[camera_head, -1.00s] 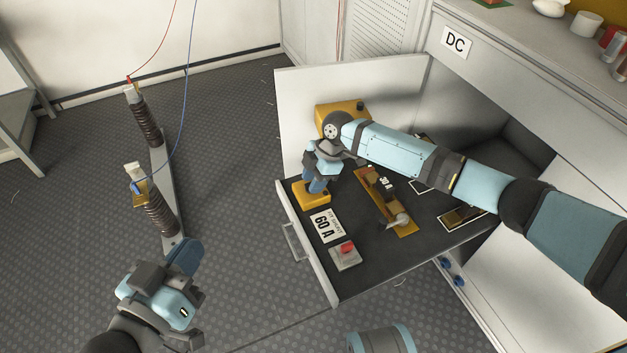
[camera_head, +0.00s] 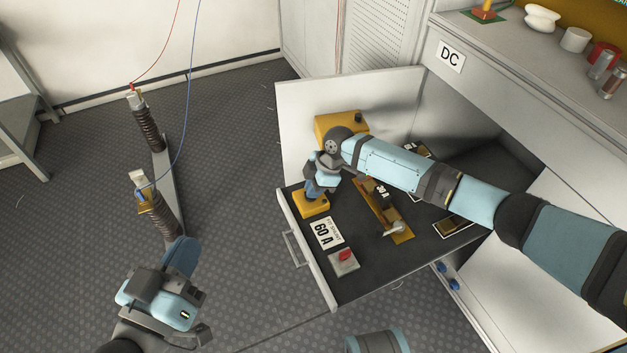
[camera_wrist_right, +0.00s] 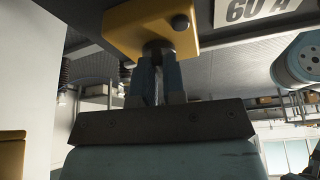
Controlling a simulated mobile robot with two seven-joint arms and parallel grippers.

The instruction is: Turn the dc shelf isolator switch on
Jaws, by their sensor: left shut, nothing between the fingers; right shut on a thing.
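An open drawer (camera_head: 283,222) under the DC label (camera_head: 451,57) holds a yellow box (camera_head: 310,208) at its front left corner. My right gripper (camera_head: 316,190) points down at this box. The right wrist view shows the gripper (camera_wrist_right: 158,62) shut on a dark knob (camera_wrist_right: 158,46) on the yellow box (camera_wrist_right: 125,24); the fingers partly hide the knob. A grey box with a red knob (camera_head: 345,256) sits at the drawer's front right. My left gripper (camera_head: 186,247) is shut and empty, over the floor left of the drawer. I cannot tell which part is the isolator switch.
Another yellow box (camera_head: 330,124) stands at the drawer's back left. A yellow bar with fittings (camera_head: 402,238) and a 60 A label (camera_head: 326,233) lie in the drawer. Ribbed insulator posts (camera_head: 146,128) with red and blue wires stand left. Floor between posts and drawer is free.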

